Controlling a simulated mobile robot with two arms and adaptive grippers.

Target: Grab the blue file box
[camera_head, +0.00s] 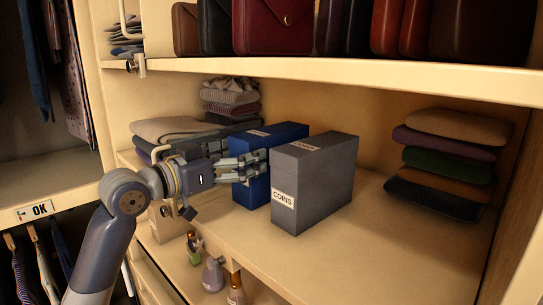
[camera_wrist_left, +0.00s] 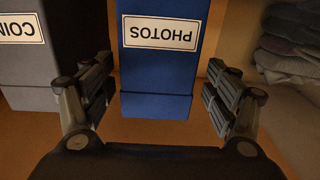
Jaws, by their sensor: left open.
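The blue file box (camera_head: 290,133) stands upright on the middle shelf, left of a grey file box. In the left wrist view the blue box (camera_wrist_left: 155,75) shows a white label reading PHOTOS, upside down in that picture. My left gripper (camera_head: 250,164) is at the box's front end. In the left wrist view its two fingers (camera_wrist_left: 162,100) are spread apart, one on each side of the box's width, with nothing held between them. The left arm and gripper hide part of the box's front in the head view. My right gripper is not in view.
The grey file box (camera_head: 316,178), labelled COINS, stands close to the right of the blue one. Folded clothes (camera_head: 232,97) lie behind, and another stack (camera_head: 445,165) lies at right. Bottles (camera_head: 213,273) stand below. The upper shelf edge (camera_head: 330,70) runs overhead.

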